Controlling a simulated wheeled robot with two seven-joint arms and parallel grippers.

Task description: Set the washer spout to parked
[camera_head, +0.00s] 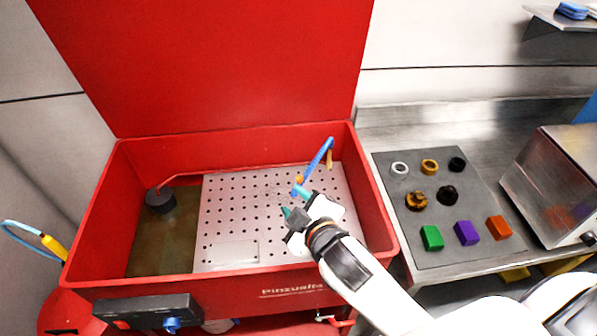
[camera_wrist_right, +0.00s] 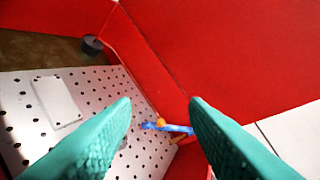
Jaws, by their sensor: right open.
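The red parts washer (camera_head: 375,215) stands open, its lid raised at the back. Its blue spout (camera_head: 320,158) rises near the right wall of the basin and reaches down and left over the perforated plate, with an orange piece near its lower end. My right gripper (camera_head: 293,202) is open and empty over the plate, close to the spout's lower end. In the right wrist view the blue spout (camera_wrist_right: 168,128) shows beyond and between the two teal fingertips (camera_wrist_right: 160,102). I cannot tell whether a finger touches it. My left gripper is not in view.
A black round part (camera_head: 160,200) sits at the basin's left. Right of the washer, a grey mat (camera_head: 403,170) on the metal bench holds rings, small parts and coloured blocks. A metal box (camera_head: 555,180) stands further right. The raised lid (camera_head: 220,70) closes off the back.

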